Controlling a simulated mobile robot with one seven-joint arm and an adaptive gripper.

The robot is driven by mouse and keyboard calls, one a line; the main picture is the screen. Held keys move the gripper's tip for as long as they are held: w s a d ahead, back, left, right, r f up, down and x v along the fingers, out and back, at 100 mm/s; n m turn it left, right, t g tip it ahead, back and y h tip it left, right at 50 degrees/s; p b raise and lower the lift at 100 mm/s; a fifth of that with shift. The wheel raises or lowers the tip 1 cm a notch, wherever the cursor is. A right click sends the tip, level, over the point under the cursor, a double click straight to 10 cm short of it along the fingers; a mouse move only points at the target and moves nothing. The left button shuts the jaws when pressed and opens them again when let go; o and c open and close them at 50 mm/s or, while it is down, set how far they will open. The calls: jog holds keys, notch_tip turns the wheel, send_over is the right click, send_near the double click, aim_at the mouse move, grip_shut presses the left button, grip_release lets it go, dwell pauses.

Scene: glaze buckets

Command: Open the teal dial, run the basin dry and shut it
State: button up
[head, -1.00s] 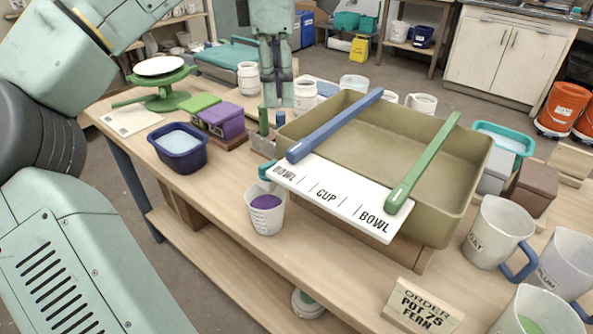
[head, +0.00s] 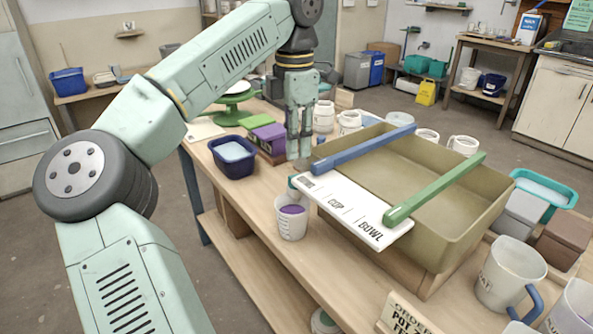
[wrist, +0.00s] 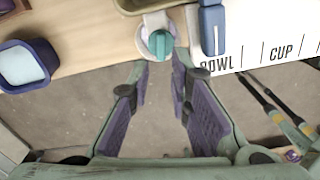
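The olive basin (head: 455,235) stands on the bench with a blue rail (head: 365,150) and a green rail (head: 435,190) across it. I cannot make out its liquid level. The teal dial (wrist: 160,43) is at the basin's near left corner; in the head view only a small teal part (head: 292,182) shows. A white measuring beaker (head: 291,222) with purple contents stands below that corner. My gripper (head: 299,157) points down just above the dial. In the wrist view its fingers (wrist: 159,68) are spread and empty, with the dial just beyond their tips.
A white board (head: 350,212) marked with bowl and cup lies along the basin's near side. A navy tub (head: 234,160) and purple and green boxes (head: 268,138) stand to the left. Mugs stand behind, and a pitcher (head: 508,275) at right. The bench front edge is close.

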jog(key=shift+s+f+p, duration=0.1)
jog(key=shift+f+p, duration=0.2)
jog(key=shift+f, duration=2.9)
grip_shut()
